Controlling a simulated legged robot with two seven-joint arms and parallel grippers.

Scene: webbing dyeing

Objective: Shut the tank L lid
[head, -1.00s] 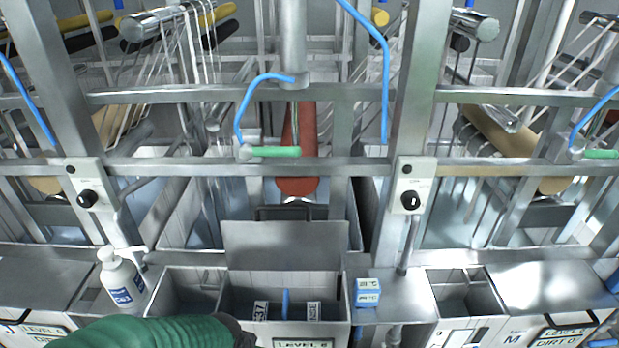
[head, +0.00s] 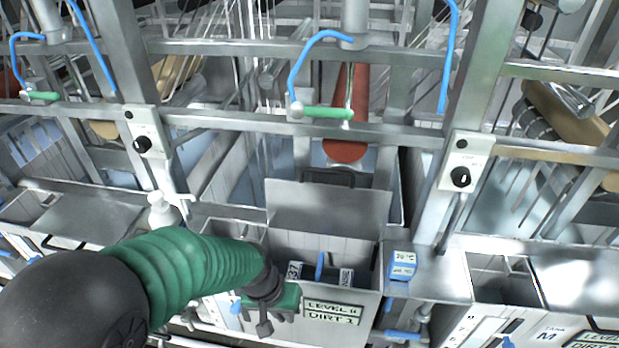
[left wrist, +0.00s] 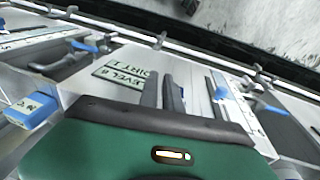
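The tank in the middle of the head view has a grey lid (head: 328,210) that stands open, raised at the back of the opening. The tank's front (head: 345,298) bears a level and dirt label; I cannot read a letter L on it. My left gripper (head: 265,328) is low in front of this tank, left of the label, below and apart from the lid. In the left wrist view its two dark fingers (left wrist: 162,93) are close together with a narrow gap, nothing visible between them. The lid is not clear in that view. My right gripper is not in view.
A blue-and-white box (head: 402,265) stands on the ledge right of the opening. A white bottle (head: 163,212) stands to the left. Metal posts and a crossbar (head: 400,132) with a green-handled valve (head: 325,111) stand behind the lid. Tank M (head: 560,330) is at right.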

